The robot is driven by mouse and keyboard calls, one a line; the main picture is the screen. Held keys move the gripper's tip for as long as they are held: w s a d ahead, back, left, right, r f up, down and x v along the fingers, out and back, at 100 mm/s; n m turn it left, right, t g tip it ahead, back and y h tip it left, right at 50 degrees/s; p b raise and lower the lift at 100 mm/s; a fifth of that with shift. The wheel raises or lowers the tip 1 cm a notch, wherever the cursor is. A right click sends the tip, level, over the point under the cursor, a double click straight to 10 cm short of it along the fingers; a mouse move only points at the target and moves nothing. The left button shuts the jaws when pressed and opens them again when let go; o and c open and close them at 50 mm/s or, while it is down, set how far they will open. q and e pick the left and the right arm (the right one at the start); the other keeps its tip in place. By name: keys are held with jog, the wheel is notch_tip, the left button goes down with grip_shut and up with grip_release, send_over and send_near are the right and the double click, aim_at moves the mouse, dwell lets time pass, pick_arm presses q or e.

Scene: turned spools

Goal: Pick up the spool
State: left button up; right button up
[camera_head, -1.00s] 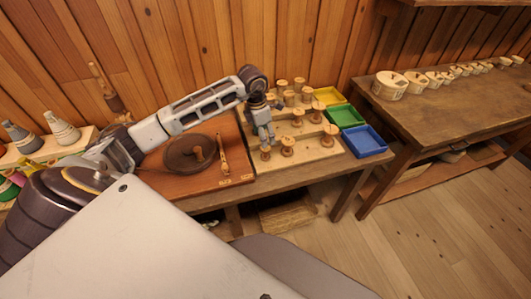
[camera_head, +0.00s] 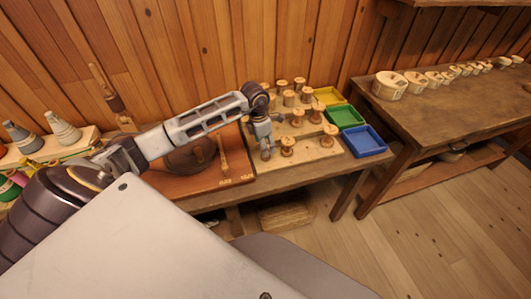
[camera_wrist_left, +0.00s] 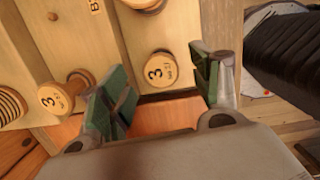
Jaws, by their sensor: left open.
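A small wooden spool (camera_head: 266,155) stands at the front left of the light spool board, largely hidden behind my left gripper (camera_head: 264,146) in the head view. In the left wrist view, a pale spool top marked 3 (camera_wrist_left: 160,70) lies between and just beyond the fingertips of my open left gripper (camera_wrist_left: 162,90). The green-padded fingers are on either side of it, with gaps visible. Another spool marked 3 (camera_wrist_left: 62,95) lies left of the left finger. My right gripper is not in view.
Several other spools (camera_head: 288,146) stand on the board (camera_head: 300,158). Yellow (camera_head: 329,96), green (camera_head: 346,116) and blue (camera_head: 364,140) trays lie to its right. A brown panel with a dark round disc (camera_head: 190,158) is to its left. A wooden wall rises behind.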

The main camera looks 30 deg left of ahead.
pick_arm(q)
jog(key=shift+w+d+f, duration=0.1)
jog(key=shift+f, duration=1.8)
jog(key=shift+c, duration=0.5)
jog(key=c, duration=0.9)
